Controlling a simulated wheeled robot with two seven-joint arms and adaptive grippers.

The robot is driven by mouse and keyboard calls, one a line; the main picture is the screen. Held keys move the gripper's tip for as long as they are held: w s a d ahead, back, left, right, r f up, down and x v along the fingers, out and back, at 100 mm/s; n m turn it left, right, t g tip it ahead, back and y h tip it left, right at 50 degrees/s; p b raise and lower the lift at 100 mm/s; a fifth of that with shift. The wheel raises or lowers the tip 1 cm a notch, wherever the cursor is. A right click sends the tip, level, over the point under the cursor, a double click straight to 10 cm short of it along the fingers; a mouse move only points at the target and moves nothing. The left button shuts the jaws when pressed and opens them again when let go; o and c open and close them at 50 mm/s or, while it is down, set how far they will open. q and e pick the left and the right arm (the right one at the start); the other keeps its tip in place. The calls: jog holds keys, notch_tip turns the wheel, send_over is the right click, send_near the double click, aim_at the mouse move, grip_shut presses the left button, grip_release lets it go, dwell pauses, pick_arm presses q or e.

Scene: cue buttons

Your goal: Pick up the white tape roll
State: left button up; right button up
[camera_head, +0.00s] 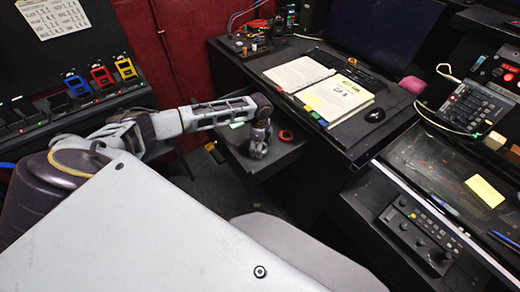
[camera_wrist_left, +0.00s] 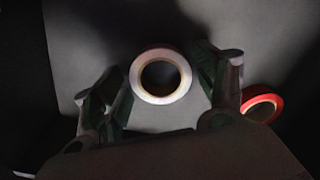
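The white tape roll (camera_wrist_left: 137,80) lies flat on a dark grey surface in the left wrist view. My left gripper (camera_wrist_left: 168,84) is open, with one finger to the left of the roll and one to the right. Neither finger appears to touch it, though the height gap is hard to judge. In the head view my left gripper (camera_head: 260,146) points down over a small dark shelf (camera_head: 285,155), and I cannot make out the white roll there. My right gripper is not in view.
A red tape roll (camera_wrist_left: 273,100) lies right of the right finger; it also shows in the head view (camera_head: 286,136). A desk (camera_head: 345,145) with an open book (camera_head: 338,98) and a black mouse (camera_head: 375,115) adjoins the shelf. A red wall (camera_head: 185,50) stands behind.

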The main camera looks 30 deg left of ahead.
pick_arm(q)
jog(key=c, duration=0.7)
pick_arm(e)
jog(key=shift+s, duration=0.2)
jog(key=shift+w, duration=0.1)
pick_arm(q)
jog(key=shift+r, duration=0.8)
notch_tip(320, 180, up, 8)
jog(key=shift+r, duration=0.2)
pick_arm(e)
jog(key=shift+s+a+r, duration=0.2)
jog(key=shift+s, duration=0.1)
jog(key=shift+w, duration=0.15)
jog(key=shift+w, duration=0.75)
